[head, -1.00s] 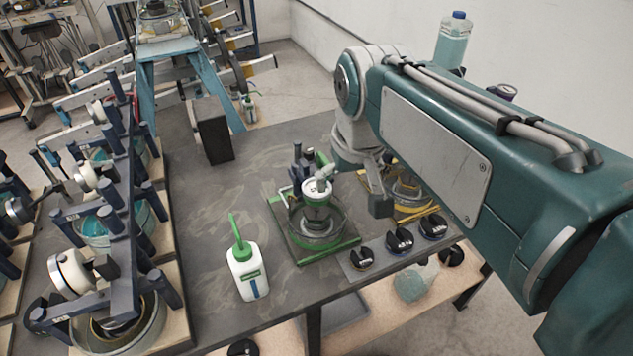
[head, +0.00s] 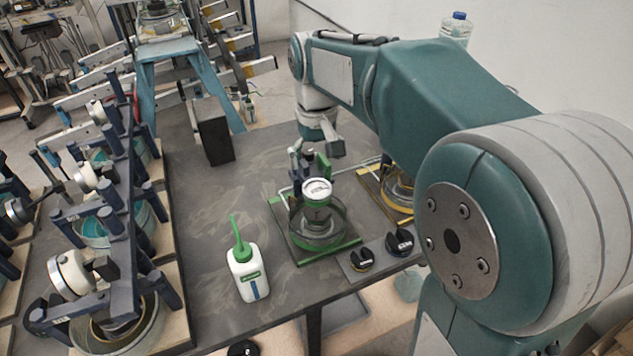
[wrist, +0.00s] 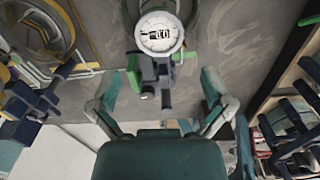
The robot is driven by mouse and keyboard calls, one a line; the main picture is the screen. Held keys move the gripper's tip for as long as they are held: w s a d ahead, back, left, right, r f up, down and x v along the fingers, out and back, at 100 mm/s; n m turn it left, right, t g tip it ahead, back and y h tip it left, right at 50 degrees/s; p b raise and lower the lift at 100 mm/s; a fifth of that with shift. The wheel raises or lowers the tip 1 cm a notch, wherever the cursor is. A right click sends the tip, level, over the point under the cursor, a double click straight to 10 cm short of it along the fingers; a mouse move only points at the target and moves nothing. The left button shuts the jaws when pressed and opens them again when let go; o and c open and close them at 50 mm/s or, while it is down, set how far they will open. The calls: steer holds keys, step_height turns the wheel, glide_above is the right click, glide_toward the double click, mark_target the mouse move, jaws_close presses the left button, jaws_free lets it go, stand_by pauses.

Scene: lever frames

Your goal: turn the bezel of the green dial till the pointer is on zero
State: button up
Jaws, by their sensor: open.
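A yellow-based fixture (head: 385,205) stands just right of the green one, partly behind my arm. Black knobs (head: 362,260) lie in front. A white bottle with a green spout (head: 247,270) stands at front left, a dark block (head: 213,130) behind. Bare tabletop lies between them.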

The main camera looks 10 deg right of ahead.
mark_target(317, 188)
step_height(317, 188, down, 6)
steer(key=shift+f, duration=0.2)
